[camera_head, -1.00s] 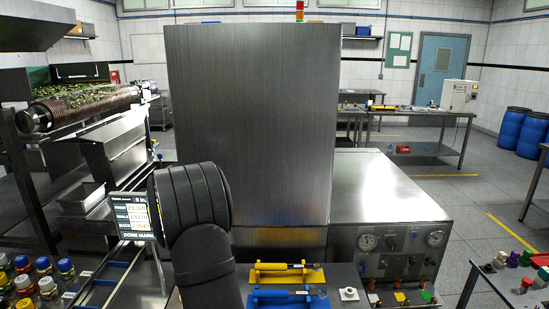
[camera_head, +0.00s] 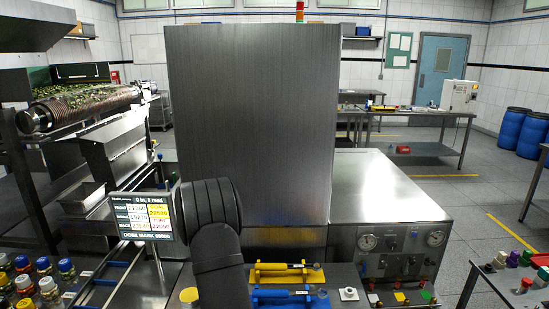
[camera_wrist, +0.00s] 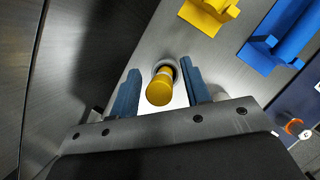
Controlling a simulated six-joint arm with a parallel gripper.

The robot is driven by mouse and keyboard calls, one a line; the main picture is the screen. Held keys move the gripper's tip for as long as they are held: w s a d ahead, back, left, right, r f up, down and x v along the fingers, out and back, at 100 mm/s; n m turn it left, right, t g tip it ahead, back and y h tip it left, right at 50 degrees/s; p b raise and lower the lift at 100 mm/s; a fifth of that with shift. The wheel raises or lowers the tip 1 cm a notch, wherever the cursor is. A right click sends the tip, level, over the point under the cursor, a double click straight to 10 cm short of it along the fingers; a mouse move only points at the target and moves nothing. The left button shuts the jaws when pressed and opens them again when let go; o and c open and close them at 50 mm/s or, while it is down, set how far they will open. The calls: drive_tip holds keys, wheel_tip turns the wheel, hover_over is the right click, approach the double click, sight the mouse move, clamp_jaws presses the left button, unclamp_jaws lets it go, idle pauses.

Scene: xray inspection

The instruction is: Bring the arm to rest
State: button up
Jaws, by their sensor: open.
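My gripper (camera_wrist: 160,76) shows in the wrist view as two blue fingers spread apart. A yellow-topped cylinder (camera_wrist: 160,91) appears between the fingers, with a gap on each side. It stands in or against a round dark opening in a grey metal surface; how far below the fingertips it is, I cannot tell. In the head view my black arm links rise at the lower middle, in front of the tall steel cabinet (camera_head: 250,125), and the gripper itself is hidden.
A yellow fixture (camera_head: 315,276) and a blue fixture (camera_head: 262,303) lie right of my arm. A display screen (camera_head: 143,215) stands close to its left, and a yellow disc (camera_head: 189,295) is low beside it. Several capped bottles (camera_head: 48,285) stand at lower left.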

drive_tip(key=s+d+r, duration=0.4)
drive_tip(key=d+r, duration=0.4)
drive_tip(key=d, duration=0.3)
drive_tip(key=s+a+f+n+t, duration=0.1)
drive_tip(key=s+a, duration=0.2)
drive_tip(key=s, duration=0.6)
drive_tip(key=s+a+f+n+t, duration=0.1)
drive_tip(key=s+a+n, duration=0.1)
drive_tip(key=s, duration=0.7)
drive_tip(key=s+a+f+n+t, duration=0.1)
drive_tip(key=s+a, duration=0.2)
drive_tip(key=s, duration=0.6)
drive_tip(key=shift+a+f+n, duration=0.3)
drive_tip(key=shift+a+f, duration=0.05)
drive_tip(key=shift+a, duration=0.05)
drive_tip(key=shift+w, duration=0.1)
drive_tip(key=w+d+r+m+g, duration=0.1)
drive_tip(key=w+d, duration=0.1)
drive_tip(key=w, duration=0.7)
drive_tip(key=w+d+r+m+g, duration=0.1)
drive_tip(key=w+d+r+m, duration=0.1)
drive_tip(key=w, duration=0.8)
drive_tip(key=shift+w+m, duration=0.25)
drive_tip(key=shift+m, duration=0.05)
drive_tip(key=shift+s, duration=0.1)
